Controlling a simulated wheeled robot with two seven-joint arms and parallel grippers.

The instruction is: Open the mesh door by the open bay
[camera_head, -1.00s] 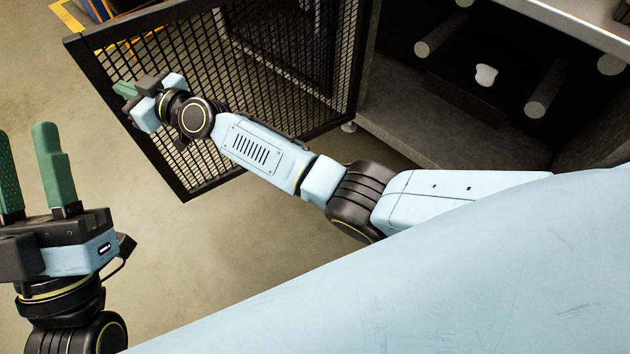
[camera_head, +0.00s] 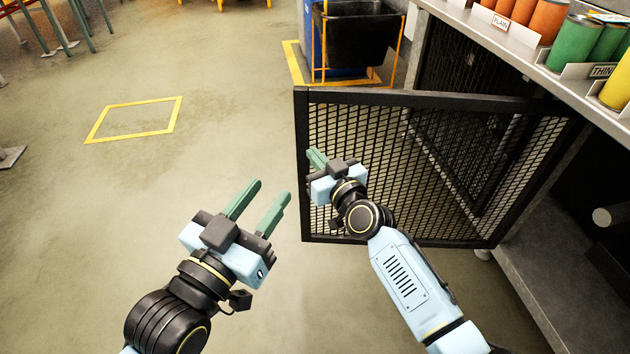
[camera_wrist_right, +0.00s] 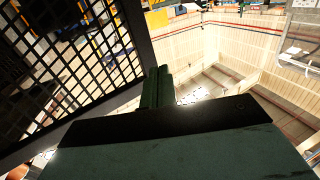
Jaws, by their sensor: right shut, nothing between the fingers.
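The black mesh door (camera_head: 400,94) stands swung out from the cabinet in the head view, its free edge to the left. The open bay (camera_head: 590,250) is at the right, past the door's hinge side. My right gripper (camera_head: 316,160) is shut and empty, in front of the mesh near the door's free edge. In the right wrist view its fingers (camera_wrist_right: 157,88) are together beside the door's frame (camera_wrist_right: 140,45); whether they touch it is unclear. My left gripper (camera_head: 264,208) is open and empty, left of the door above the floor.
A shelf (camera_head: 500,40) with orange and green cans runs above the bay. A black bin (camera_head: 355,35) in a yellow frame stands behind the door. A yellow floor outline (camera_head: 135,119) lies at left. The floor left of the door is clear.

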